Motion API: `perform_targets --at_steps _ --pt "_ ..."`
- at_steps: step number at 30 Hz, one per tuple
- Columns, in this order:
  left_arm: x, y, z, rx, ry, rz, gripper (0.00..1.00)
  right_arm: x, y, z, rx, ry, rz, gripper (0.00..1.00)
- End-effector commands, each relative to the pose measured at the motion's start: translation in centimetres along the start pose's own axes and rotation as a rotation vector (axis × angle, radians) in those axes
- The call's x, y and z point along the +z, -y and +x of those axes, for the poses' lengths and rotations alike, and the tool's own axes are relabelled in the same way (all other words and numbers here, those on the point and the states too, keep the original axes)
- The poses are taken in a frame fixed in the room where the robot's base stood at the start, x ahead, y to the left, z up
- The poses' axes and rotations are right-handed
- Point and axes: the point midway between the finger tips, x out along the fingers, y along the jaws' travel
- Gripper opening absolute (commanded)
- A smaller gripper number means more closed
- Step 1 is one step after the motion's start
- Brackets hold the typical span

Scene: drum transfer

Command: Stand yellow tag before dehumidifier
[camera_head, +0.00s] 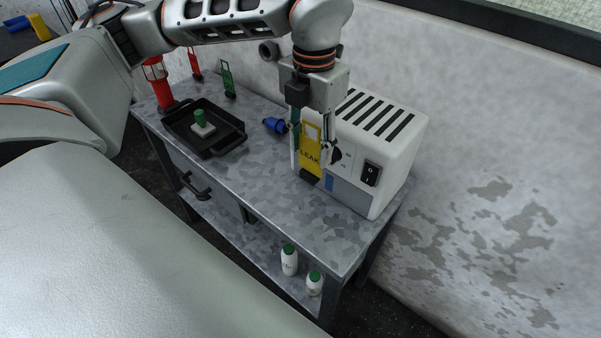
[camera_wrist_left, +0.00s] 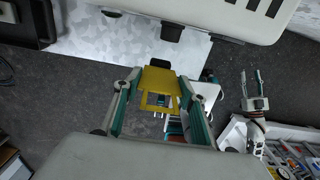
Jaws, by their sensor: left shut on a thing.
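The yellow tag (camera_head: 308,161), marked LEAK and with a black foot (camera_head: 309,178), is upright just in front of the dehumidifier. My left gripper (camera_head: 312,146) is shut on the tag from above, one finger at each side. The tag also shows between the fingers in the left wrist view (camera_wrist_left: 159,79). I cannot tell whether its foot touches the table. The dehumidifier (camera_head: 380,133) is a white box with black top slots and a switch; the gripper and tag hide part of its front. My right gripper (camera_wrist_left: 251,88) is open and empty, well away from the tag.
A grey mottled table (camera_head: 255,190) carries a black tray (camera_head: 232,147) with a green-capped item, a red lantern (camera_head: 157,82), a red tag (camera_head: 194,65), a green tag (camera_head: 228,79) and a blue object (camera_head: 275,125). Two white bottles stand on the lower shelf. The table's front is clear.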

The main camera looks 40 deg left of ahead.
Motion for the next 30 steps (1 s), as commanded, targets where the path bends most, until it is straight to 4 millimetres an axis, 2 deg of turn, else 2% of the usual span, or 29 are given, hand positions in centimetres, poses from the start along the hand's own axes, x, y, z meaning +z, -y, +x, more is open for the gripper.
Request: perform_targets --at_steps 3,10,20,27,30 --pt "-0.2 0.0 3.1 0.000 -0.006 0.001 0.16 0.1 0.0 0.0 0.000 0.001 0.000 0.37" --pt "-0.1 0.0 8.0 0.000 -0.003 0.000 0.16 -0.8 -0.2 0.1 0.003 -0.013 -0.002 0.37" --pt "0.0 0.0 10.5 0.001 -0.001 0.001 0.16 -1.4 -0.3 0.1 0.004 -0.021 -0.002 0.37" --pt "0.0 0.0 13.7 0.000 0.000 0.001 0.16 -1.2 -0.3 0.1 0.004 -0.018 -0.002 0.37" --pt "0.1 0.0 13.9 0.000 0.001 0.001 0.16 -1.1 -0.3 0.1 0.004 -0.015 -0.002 0.37"
